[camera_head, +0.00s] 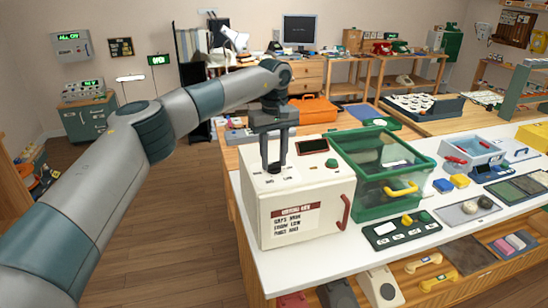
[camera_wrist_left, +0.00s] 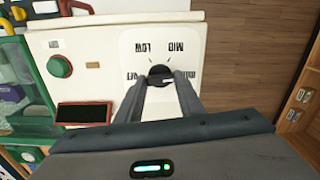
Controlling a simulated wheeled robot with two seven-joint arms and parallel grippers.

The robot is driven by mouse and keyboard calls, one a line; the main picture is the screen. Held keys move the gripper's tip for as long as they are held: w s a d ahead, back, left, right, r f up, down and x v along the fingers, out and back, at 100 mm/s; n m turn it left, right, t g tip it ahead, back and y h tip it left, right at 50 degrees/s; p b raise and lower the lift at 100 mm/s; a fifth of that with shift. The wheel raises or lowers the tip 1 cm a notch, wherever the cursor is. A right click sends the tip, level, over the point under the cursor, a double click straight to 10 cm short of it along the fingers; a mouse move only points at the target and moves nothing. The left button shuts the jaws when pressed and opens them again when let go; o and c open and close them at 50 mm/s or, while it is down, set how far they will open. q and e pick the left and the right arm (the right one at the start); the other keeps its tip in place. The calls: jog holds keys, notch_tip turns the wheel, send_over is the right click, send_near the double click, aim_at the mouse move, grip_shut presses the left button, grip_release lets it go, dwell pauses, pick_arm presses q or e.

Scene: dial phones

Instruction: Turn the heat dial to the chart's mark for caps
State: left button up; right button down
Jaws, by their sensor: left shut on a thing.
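A cream box (camera_head: 300,190) stands at the near left end of the white counter. Its front bears a chart (camera_head: 297,217) with a red heading and several small printed lines, the first seeming to begin with "CAPS"; its setting is hard to read. My left gripper (camera_head: 274,166) points down onto the box top, shut on the heat dial. In the left wrist view the dark round dial (camera_wrist_left: 160,74) sits between the fingertips of the gripper (camera_wrist_left: 161,82). "LOW" and "MID" are printed around it; the side labels are partly covered. A pale mark on the dial points roughly right.
The box top has a green knob (camera_head: 334,163) and a dark screen (camera_head: 313,146). A green clear-sided case (camera_head: 384,165) stands close on the right. A dark control panel (camera_head: 403,230) lies in front of it. Wooden floor is free on the left.

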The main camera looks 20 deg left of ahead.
pick_arm(q)
jog(key=shift+w+r+m, duration=0.1)
jog(key=shift+r+m, duration=0.05)
jog(key=shift+m, duration=0.45)
pick_arm(e)
jog(key=shift+a, duration=0.15)
pick_arm(q)
jog(key=o, duration=1.1)
jog(key=shift+c, duration=0.2)
jog(key=shift+r, duration=0.55)
notch_tip(320, 180, up, 7)
jog(key=b, duration=0.2)
notch_tip(320, 180, up, 9)
send_over(274, 163)
jog(key=shift+r, duration=0.1)
pick_arm(e)
jog(key=w+a+t, duration=0.2)
jog(key=w, duration=0.4)
jog(key=shift+w+a+f+y, duration=0.2)
jog(key=shift+w+a+y, duration=0.1)
jog(key=shift+w, duration=0.1)
